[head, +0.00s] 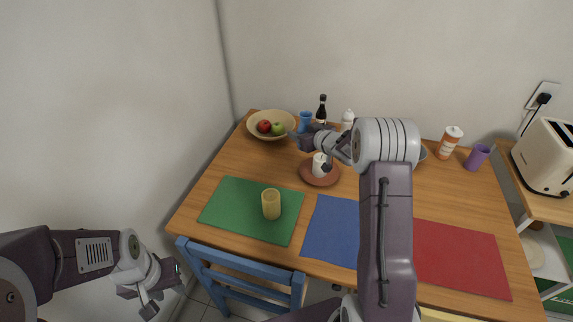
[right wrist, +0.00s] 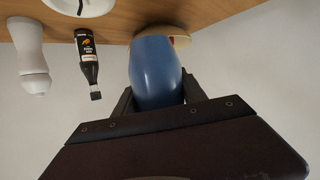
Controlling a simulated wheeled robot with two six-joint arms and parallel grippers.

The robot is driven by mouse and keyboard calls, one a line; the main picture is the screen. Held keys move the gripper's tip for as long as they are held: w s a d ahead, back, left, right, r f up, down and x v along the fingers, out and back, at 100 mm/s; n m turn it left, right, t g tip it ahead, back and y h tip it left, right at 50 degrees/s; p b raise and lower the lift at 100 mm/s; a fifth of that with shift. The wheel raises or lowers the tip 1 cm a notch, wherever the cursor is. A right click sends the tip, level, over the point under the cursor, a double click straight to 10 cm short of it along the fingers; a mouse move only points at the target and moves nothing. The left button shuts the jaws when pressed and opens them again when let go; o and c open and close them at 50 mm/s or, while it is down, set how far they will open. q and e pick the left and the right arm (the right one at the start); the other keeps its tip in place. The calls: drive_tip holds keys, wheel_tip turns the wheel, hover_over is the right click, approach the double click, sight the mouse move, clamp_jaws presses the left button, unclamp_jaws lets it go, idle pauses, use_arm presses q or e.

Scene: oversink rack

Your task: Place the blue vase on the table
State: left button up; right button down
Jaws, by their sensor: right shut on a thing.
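The blue vase (head: 305,119) is at the back of the wooden table (head: 232,160), between the fruit bowl and the dark bottle. My right gripper (head: 299,136) reaches over the table and is shut on the vase. In the right wrist view the vase (right wrist: 156,72) sits between the two dark fingers (right wrist: 157,98). That view is upside down, and whether the vase's base touches the table is unclear. My left gripper (head: 139,300) is open and empty, low at the left, off the table beside the blue chair.
A fruit bowl (head: 271,125), dark bottle (head: 321,108) and white bottle (head: 347,119) stand near the vase. A white cup (head: 319,166) is on a brown plate (head: 309,180). A yellow cup (head: 271,204) stands on the green mat (head: 230,202). A blue chair (head: 240,277) is in front.

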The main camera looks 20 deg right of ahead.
drive_tip(key=shift+s+d, duration=0.35)
drive_tip(key=shift+d, duration=0.35)
drive_tip(key=w+a+f+b, duration=0.1)
drive_tip(key=a+f, duration=0.1)
drive_tip(key=a, duration=0.1)
drive_tip(key=w+a+f+b, duration=0.1)
drive_tip(key=w+a+f, duration=0.1)
drive_tip(key=a, duration=0.1)
drive_tip(key=w+a+f+b, duration=0.1)
drive_tip(key=w+a+f, duration=0.1)
drive_tip(key=a+f, duration=0.1)
drive_tip(key=shift+a, duration=0.55)
drive_tip(key=shift+w+a+f, duration=0.1)
drive_tip(key=shift+a+f, duration=0.05)
drive_tip(key=shift+a, duration=0.15)
drive_tip(key=shift+f+b, duration=0.55)
drive_tip(key=shift+f, duration=1.45)
drive_tip(key=shift+f, duration=0.15)
drive_tip(key=c, duration=0.6)
unclamp_jaws()
drive_tip(key=shift+c, duration=0.2)
